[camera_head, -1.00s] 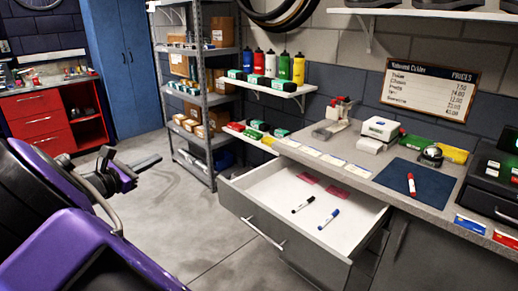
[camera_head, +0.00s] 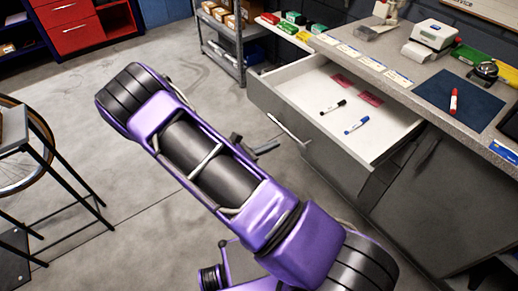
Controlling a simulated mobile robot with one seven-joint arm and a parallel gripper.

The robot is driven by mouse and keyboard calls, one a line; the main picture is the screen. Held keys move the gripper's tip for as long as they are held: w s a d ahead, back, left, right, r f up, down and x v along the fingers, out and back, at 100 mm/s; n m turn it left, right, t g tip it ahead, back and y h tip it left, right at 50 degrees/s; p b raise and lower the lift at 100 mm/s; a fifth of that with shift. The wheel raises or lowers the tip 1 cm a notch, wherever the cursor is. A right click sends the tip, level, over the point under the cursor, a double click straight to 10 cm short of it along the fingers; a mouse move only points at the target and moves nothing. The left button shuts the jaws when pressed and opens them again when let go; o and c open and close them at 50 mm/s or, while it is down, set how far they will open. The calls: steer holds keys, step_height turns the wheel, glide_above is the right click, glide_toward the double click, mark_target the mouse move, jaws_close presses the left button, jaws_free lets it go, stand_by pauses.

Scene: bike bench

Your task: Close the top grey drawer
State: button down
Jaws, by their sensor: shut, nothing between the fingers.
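The top grey drawer (camera_head: 330,150) under the bench is pulled well out, with its white inside showing. Its pale bar handle (camera_head: 288,129) is on the front panel. Inside lie a black marker (camera_head: 334,107), a blue marker (camera_head: 357,125) and two dark pink pads (camera_head: 343,80). My gripper (camera_head: 268,148) is mostly hidden behind my purple arm. Only its dark end shows, shut and empty, just left of and below the handle in the picture. I see no clear contact with the drawer.
The grey benchtop (camera_head: 395,72) holds a white label printer (camera_head: 433,34), a blue mat (camera_head: 463,100) and a red marker (camera_head: 453,101). A metal shelf rack (camera_head: 236,50) stands behind. A black stand (camera_head: 60,180) is at left. Open floor lies left of the drawer.

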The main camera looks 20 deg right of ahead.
steer(key=x, duration=0.5)
steer(key=shift+w+d, duration=0.15)
steer(key=shift+d, duration=0.15)
